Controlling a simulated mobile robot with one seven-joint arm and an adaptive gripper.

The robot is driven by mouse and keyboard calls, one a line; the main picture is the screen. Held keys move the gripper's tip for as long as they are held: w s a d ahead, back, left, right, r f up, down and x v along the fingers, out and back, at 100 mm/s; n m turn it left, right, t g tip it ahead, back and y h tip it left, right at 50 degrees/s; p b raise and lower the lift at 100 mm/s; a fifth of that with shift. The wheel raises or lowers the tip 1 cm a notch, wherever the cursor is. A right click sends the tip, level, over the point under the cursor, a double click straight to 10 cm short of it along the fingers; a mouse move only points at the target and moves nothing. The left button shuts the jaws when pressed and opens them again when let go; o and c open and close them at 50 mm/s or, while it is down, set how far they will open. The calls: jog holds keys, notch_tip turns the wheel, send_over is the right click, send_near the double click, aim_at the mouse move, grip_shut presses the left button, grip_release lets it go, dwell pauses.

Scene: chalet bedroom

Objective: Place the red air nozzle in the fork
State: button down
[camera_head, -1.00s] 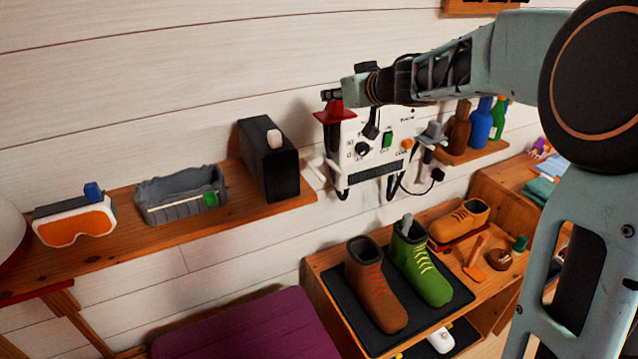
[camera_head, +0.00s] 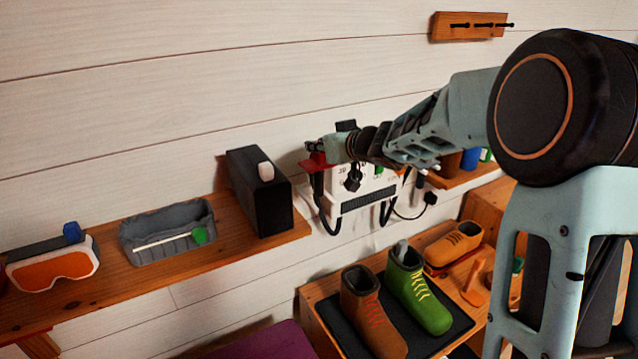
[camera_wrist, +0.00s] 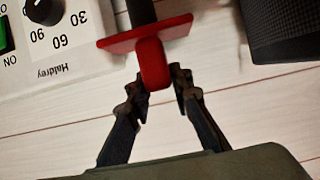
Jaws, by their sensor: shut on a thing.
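The red air nozzle (camera_head: 313,163) is at the left side of the white wall device (camera_head: 352,204), with a black tube below its red flange. My gripper (camera_head: 313,147) is shut on its red top. In the wrist view, the two fingertips (camera_wrist: 162,88) close around the red tip of the nozzle (camera_wrist: 152,62), and its wide flange and black part lie beyond. The device (camera_wrist: 65,85) with its dial is beside it at the left. The fork cannot be made out clearly; the nozzle and my arm cover much of that side.
A tall black box (camera_head: 258,190) stands on the wooden shelf (camera_head: 185,258) just left of the nozzle. A grey tray (camera_head: 165,228) and orange goggles (camera_head: 55,265) are farther left. Boots (camera_head: 418,290) stand below. Black hoses (camera_head: 328,228) curve under the device.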

aim_at(322, 179)
notch_tip(322, 179, down, 10)
jog(key=shift+b, duration=1.2)
jog(key=shift+f, duration=0.2)
jog(key=c, duration=1.7)
grip_release()
jog(key=shift+c, duration=0.2)
jog(key=shift+r, duration=0.25)
jog(key=v, duration=1.2)
jog(key=shift+f, duration=0.1)
